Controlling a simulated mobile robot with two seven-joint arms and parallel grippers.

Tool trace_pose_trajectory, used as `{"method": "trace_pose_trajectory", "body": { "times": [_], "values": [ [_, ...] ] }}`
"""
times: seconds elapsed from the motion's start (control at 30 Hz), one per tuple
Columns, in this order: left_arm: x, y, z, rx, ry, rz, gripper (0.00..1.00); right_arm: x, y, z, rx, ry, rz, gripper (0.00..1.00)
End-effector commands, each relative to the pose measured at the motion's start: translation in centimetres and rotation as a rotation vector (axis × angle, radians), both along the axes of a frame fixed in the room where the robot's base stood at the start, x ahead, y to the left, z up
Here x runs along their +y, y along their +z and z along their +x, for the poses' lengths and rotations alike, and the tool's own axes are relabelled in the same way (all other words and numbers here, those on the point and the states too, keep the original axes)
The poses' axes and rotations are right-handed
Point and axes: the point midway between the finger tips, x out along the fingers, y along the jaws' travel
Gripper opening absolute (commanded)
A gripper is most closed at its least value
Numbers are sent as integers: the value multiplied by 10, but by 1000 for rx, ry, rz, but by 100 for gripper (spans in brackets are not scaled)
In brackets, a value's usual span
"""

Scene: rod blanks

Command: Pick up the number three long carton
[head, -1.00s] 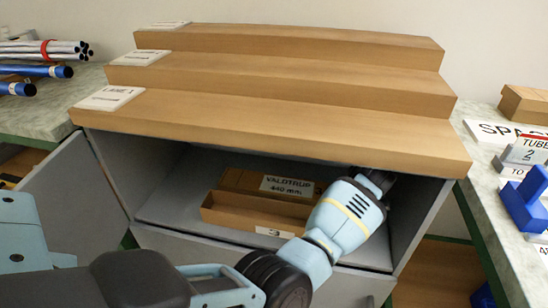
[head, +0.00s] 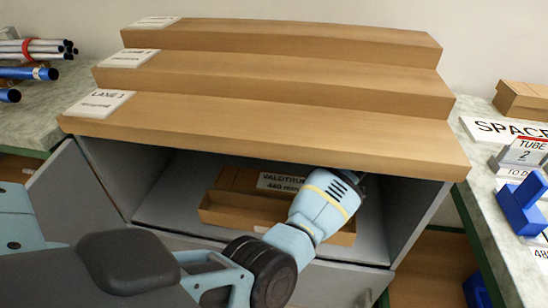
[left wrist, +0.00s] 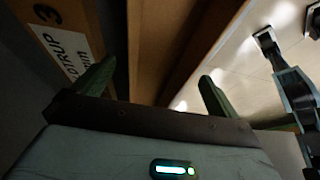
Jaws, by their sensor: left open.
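The long carton (head: 228,216) is a low, open-topped brown box inside the cabinet under the stepped shelves. My left forearm crosses in front of it and covers most of its front label; its right end shows beyond the arm. Behind it is brown cardboard with a white label (head: 277,182) reading VALDTRUP. In the left wrist view a brown panel (left wrist: 88,22) with a 3 and a VALDTRUP label is at upper left. My left gripper (left wrist: 158,88) is open, with brown cardboard beyond and between its fingers. In the head view its fingertips are hidden. My right gripper is not seen.
The wooden stepped shelf (head: 280,128) overhangs the cabinet opening. An open grey door (head: 72,195) stands at the left. Metal and blue tubes (head: 30,73) lie on the left bench. A blue holder (head: 522,205) and signs stand on the right bench.

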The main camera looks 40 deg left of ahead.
Motion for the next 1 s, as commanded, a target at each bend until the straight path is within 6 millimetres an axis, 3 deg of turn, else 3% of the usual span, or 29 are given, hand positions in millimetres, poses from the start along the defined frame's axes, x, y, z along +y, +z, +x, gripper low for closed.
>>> {"method": "trace_pose_trajectory", "body": {
  "times": [0.1, 0.4, 0.77, 1.0],
  "values": [
    [20, 5, -13, -1, 3, 1, 98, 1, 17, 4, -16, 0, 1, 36],
    [56, 1, -35, -1, 0, -1, 98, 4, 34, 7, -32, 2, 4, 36],
    [62, -6, -39, 2, 0, -1, 98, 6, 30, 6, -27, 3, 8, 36],
    [71, -36, -45, 3, 0, -1, 98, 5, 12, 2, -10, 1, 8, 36]
  ]
}}
